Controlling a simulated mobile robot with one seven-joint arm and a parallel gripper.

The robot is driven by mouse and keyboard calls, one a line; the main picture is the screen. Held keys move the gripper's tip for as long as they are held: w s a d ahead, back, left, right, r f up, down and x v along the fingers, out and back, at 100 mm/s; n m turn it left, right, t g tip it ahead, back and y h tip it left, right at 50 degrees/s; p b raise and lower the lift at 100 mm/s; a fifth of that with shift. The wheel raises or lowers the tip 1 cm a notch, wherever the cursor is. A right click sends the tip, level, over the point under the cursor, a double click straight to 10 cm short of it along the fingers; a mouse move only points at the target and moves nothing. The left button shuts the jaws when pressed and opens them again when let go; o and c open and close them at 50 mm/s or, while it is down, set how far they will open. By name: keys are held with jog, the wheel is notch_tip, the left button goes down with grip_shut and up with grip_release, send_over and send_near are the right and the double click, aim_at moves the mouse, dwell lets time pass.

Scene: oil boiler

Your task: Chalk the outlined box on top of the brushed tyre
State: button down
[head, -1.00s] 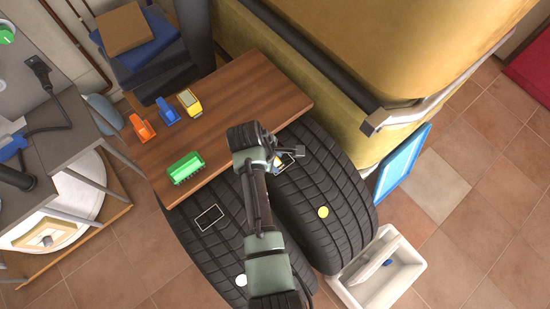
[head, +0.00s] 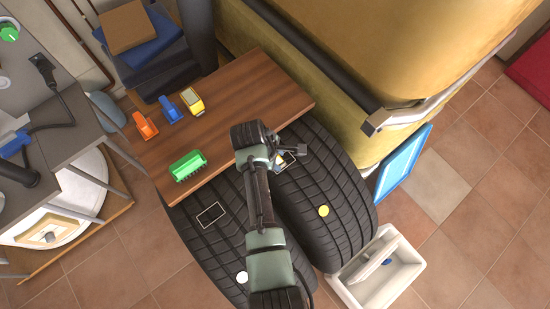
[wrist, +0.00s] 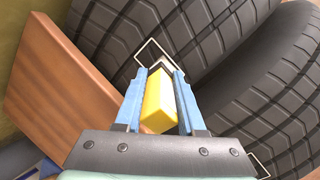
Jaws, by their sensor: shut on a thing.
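My gripper (wrist: 160,73) is shut on a yellow block-shaped chalk (wrist: 158,103), held between its blue fingers. In the head view my gripper (head: 276,158) is over the right tyre (head: 335,185), at a pale outlined box (head: 289,160) on its top, partly hidden by the gripper. In the wrist view the chalk's far end lies over this outlined box (wrist: 148,49); whether it touches the rubber I cannot tell. The left tyre (head: 195,235) has another outlined box (head: 211,214). I cannot tell which tyre is brushed. A green brush (head: 188,165) lies on the wooden board.
The wooden board (head: 245,100) adjoins the tyres and holds an orange item (head: 145,126), a blue item (head: 170,110) and a yellow item (head: 191,101). The yellow boiler (head: 400,60) stands close behind the right tyre. A white tray (head: 352,284) sits at the front right.

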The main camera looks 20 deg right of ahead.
jog(key=shift+s+a+p, duration=0.3)
jog(key=shift+a, duration=0.25)
jog(key=shift+s+a+p, duration=0.25)
jog(key=shift+a+p, duration=0.05)
jog(key=shift+a, duration=0.2)
jog(key=shift+w+d, duration=0.25)
jog(key=shift+d, duration=0.35)
jog(key=shift+w+d, duration=0.25)
jog(key=shift+d, duration=0.3)
jog(key=shift+s+a+r, duration=0.1)
jog(key=shift+s+a, duration=0.05)
jog(key=shift+a, duration=0.4)
jog(key=shift+w+d, duration=0.3)
jog(key=shift+d, duration=0.45)
jog(key=shift+w+d, duration=0.3)
jog(key=shift+d, duration=0.45)
